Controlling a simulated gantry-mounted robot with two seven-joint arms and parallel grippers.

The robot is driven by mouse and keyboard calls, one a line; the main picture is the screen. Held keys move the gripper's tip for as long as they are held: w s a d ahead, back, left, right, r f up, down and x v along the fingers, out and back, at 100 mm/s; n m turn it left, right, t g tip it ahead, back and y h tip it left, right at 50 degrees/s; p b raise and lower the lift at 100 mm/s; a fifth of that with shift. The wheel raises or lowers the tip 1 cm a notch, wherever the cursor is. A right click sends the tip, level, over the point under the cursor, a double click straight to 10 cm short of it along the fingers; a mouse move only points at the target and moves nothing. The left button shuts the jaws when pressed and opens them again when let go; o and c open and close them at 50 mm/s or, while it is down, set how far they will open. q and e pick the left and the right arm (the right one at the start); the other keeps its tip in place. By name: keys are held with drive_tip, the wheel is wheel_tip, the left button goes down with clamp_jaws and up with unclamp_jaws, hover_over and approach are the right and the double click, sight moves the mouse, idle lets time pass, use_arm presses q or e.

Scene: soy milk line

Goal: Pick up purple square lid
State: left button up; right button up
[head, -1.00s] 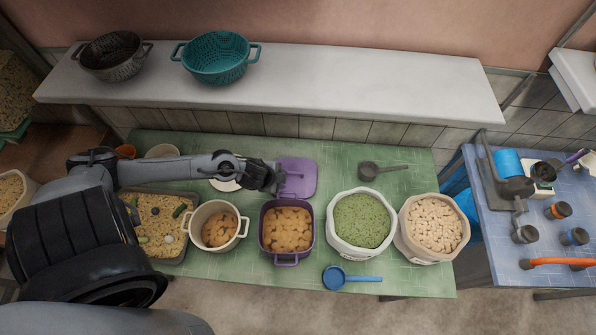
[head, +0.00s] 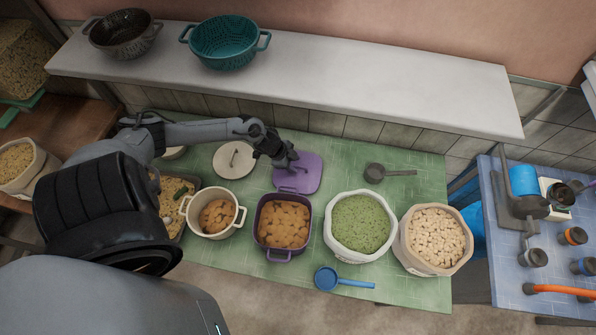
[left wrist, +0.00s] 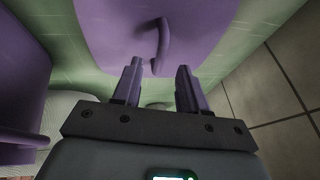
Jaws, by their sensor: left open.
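The purple square lid (head: 305,174) lies on the green table behind the purple pot. My left gripper (head: 288,160) is over the lid's left part. In the left wrist view the lid (left wrist: 115,30) fills the upper middle, with its curved handle (left wrist: 162,45) standing up from it. My open left gripper (left wrist: 157,80) has one finger on each side of the handle's lower end in that picture; I cannot tell whether they touch it. My right gripper is not in view.
The purple pot (head: 264,238) holds brown food, with a cream pot (head: 188,212) to its left. A round white lid (head: 231,160) lies left of the gripper. A dark ladle (head: 400,173) lies to the right.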

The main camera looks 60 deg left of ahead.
sight(298, 167)
use_arm(q)
drive_tip(key=shift+x, duration=1.65)
drive_tip(key=shift+c, duration=0.3)
drive_tip(key=shift+d, duration=0.1)
clamp_jaws()
